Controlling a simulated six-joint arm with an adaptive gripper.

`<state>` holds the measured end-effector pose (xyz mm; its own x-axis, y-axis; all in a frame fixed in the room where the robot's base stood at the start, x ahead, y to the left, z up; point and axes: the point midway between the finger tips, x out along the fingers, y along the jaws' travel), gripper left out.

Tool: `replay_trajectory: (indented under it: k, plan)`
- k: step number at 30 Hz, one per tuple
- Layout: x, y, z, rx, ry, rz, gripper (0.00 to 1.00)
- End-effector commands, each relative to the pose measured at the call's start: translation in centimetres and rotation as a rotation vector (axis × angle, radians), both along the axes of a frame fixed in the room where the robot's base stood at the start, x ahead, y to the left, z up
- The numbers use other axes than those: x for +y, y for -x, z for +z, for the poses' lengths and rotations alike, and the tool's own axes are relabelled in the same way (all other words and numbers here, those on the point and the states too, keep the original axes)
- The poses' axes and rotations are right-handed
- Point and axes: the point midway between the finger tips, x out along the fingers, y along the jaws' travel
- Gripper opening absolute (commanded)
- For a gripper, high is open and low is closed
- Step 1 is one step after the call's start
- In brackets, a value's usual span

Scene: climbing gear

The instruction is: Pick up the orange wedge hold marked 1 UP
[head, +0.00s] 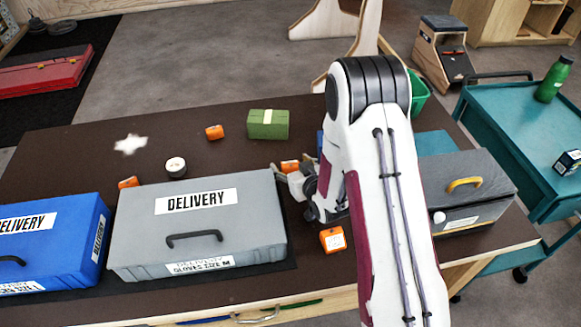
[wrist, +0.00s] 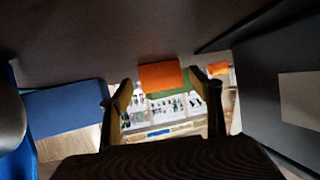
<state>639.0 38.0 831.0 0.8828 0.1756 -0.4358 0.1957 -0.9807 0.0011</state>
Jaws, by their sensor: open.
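Several small orange holds lie on the dark brown table. One orange hold (head: 290,166) is at my gripper (head: 281,172), partly hidden by it in the head view. In the wrist view an orange hold (wrist: 160,75) shows between my open fingers (wrist: 162,84), near their tips; I cannot tell whether they touch it. Another orange hold with a white label (head: 333,239) lies in front of my gripper. Others are at the back (head: 214,132) and behind the grey case at left (head: 128,183). The marking 1 UP cannot be read on any of them.
A grey DELIVERY case (head: 270,220) stands close at the left, with a blue case (head: 75,215) beyond it. A green block (head: 267,124) is behind my gripper. A dark grey case (head: 485,180) stands at the right. A white tape roll (head: 175,166) is nearby. The back left table is mostly clear.

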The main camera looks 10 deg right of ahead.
Motion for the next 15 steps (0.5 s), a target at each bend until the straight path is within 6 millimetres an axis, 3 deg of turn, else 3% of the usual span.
replay_trajectory:
  k: [15]
  plan:
    - [0.13,-0.75,-0.37,0.000,0.000,-0.001,0.63]
